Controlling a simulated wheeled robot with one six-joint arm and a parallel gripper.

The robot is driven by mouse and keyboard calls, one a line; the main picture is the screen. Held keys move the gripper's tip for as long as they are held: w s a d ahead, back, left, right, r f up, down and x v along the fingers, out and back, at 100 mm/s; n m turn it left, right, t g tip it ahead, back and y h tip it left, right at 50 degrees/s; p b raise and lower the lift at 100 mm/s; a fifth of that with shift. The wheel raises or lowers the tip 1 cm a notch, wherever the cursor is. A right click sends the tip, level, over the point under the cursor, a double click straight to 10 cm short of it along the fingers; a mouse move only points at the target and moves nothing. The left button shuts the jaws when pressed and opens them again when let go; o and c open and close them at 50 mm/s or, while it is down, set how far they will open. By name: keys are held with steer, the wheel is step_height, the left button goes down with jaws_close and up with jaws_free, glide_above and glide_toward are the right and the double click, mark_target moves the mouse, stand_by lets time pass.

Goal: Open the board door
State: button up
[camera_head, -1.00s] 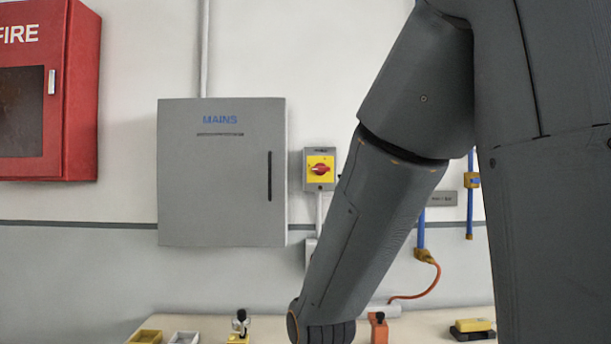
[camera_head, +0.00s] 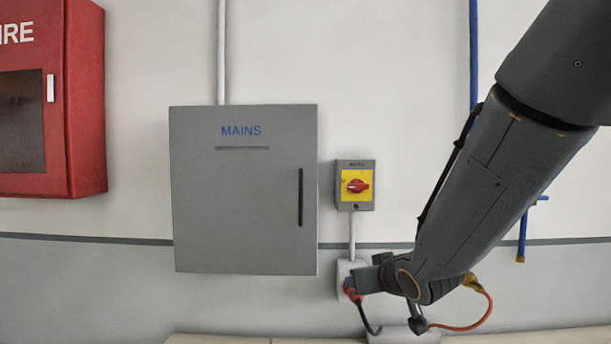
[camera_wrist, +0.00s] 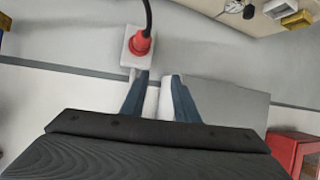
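The grey board marked MAINS (camera_head: 240,245) hangs on the wall in the head view, and its door is shut. A dark vertical handle (camera_head: 300,197) is near the door's right edge. My arm reaches in from the upper right, and its wrist is below and right of the board, apart from the handle. In the wrist view, which is upside down, my gripper (camera_wrist: 158,92) is open and empty, with a gap between its two fingers. Part of the board's grey face (camera_wrist: 238,105) shows beside the fingers there. The handle cannot be made out in that view.
A yellow switch box with a red knob (camera_head: 357,186) is right of the board. A red plug in a white socket (camera_wrist: 139,45) is close to my gripper, with a black cable. A red fire cabinet (camera_head: 85,110) is at far left. A bench edge (camera_head: 220,339) runs below.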

mark_target(302, 196)
steer(key=a+r+n+t+y+p, duration=0.2)
steer(key=a+r+y, duration=0.15)
steer(key=r, duration=0.55)
steer(key=a+r+n+t+y+p, duration=0.1)
steer(key=a+r+y+p, duration=0.15)
steer(key=a+r, duration=0.45)
steer(key=shift+y, duration=0.4)
steer(key=shift+w+a+r+p, duration=0.3)
steer(key=shift+w+a, duration=0.1)
steer(key=shift+w, duration=0.85)
steer(key=shift+w+a+r+p, duration=0.3)
steer(key=shift+w+a+p, duration=0.05)
steer(key=shift+w, duration=0.9)
steer(key=shift+w+a+r+p, duration=0.3)
steer(key=shift+w+a, duration=0.1)
steer(key=shift+w, duration=0.85)
jaws_close()
